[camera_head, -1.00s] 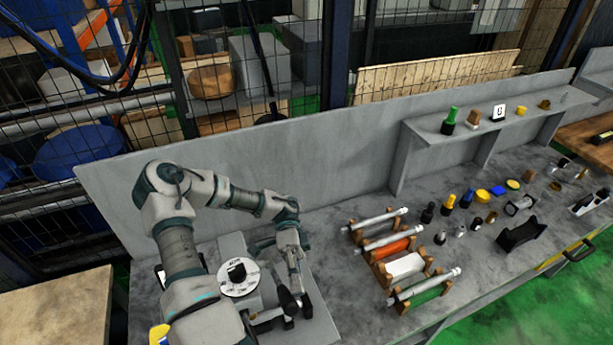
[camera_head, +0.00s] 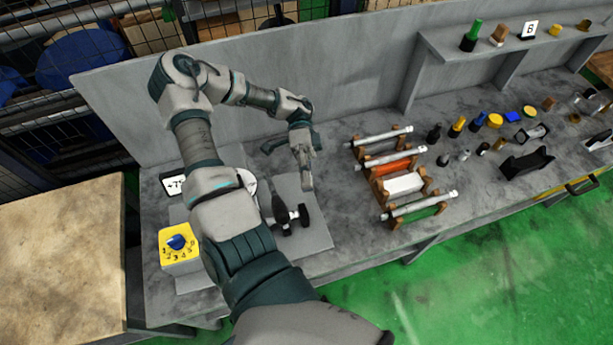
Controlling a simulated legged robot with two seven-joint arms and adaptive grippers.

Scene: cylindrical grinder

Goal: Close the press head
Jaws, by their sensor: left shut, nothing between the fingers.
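My left gripper (camera_head: 306,182) is shut and empty, fingers pointing down, beside the small grinder-like machine on the grey bench. My left arm covers most of that machine. Its black handle part (camera_head: 292,216) with a dark knob shows just right of the arm, below the gripper in the picture. The gripper appears apart from the handle. A sliver of the white round dial (camera_head: 250,184) shows behind the arm. I cannot make out which part is the press head or how it stands. My right gripper is not in view.
A yellow control box (camera_head: 180,248) with a blue knob and a small display (camera_head: 173,184) stand left of my arm. A rack with several rods (camera_head: 403,184) stands to the right. A grey back panel (camera_head: 330,75) bounds the bench.

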